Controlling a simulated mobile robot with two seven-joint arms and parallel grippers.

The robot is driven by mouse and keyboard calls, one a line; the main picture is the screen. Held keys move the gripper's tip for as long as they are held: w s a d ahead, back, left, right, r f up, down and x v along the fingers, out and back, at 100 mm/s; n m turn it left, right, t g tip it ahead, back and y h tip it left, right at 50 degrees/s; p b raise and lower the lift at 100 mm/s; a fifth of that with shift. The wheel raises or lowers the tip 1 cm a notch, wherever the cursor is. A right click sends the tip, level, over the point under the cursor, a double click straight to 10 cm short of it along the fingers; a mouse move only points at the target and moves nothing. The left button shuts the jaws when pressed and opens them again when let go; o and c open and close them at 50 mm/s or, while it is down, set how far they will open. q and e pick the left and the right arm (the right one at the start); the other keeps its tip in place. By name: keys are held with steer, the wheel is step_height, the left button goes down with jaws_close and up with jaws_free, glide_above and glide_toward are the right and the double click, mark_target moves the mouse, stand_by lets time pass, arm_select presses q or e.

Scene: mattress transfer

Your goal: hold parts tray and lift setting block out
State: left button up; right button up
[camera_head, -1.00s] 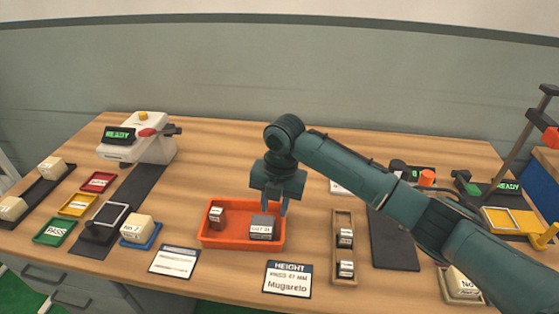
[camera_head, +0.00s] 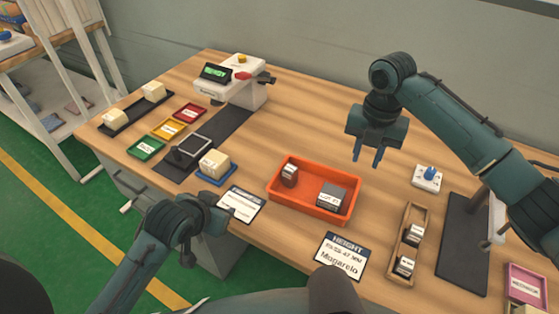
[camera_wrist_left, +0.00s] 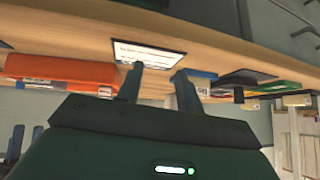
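The orange parts tray (camera_head: 305,209) sits on the wooden table in the head view. A grey labelled block (camera_head: 332,196), apparently the setting block, lies in its right part. A smaller dark block with a white label (camera_head: 289,175) stands in its left part. My right gripper (camera_head: 368,158) hangs above and behind the tray's right end, fingers apart and empty. My left gripper (camera_head: 205,228) is near the table's front edge, left of the tray. In the left wrist view its fingers (camera_wrist_left: 158,78) are apart with nothing between them, and the orange tray (camera_wrist_left: 60,70) shows to the left.
Left of the tray are a cream block on a blue tray (camera_head: 213,165), coloured small trays and a white measuring device (camera_head: 235,80). A HEIGHT card (camera_head: 340,256) lies in front. A wooden rack (camera_head: 408,243) with labelled blocks and a dark mat (camera_head: 463,250) are right.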

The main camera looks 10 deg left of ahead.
arm_select(q)
steer(key=shift+g+h, duration=0.3)
steer(key=shift+g, duration=0.5)
steer(key=w+d+r, duration=0.1)
steer(key=w+d, duration=0.1)
steer(key=w+d+r, duration=0.1)
steer(key=w+d, duration=0.1)
steer(key=w+d+r, duration=0.1)
steer(key=w+d, duration=0.1)
steer(key=shift+w+d+r, duration=0.25)
steer(key=shift+d+r, duration=0.05)
steer(key=shift+d, duration=0.1)
steer(key=w+d+r+m+g, duration=0.1)
steer(key=w+d+r, duration=0.1)
steer(key=d+r, duration=0.2)
steer(key=shift+w+d+r, duration=0.2)
steer(key=shift+w+d, duration=0.1)
steer(key=shift+d, duration=0.45)
arm_select(e)
step_height(320, 180, down, 13)
steer(key=shift+f, duration=0.15)
steer(key=shift+c, duration=0.4)
jaws_close()
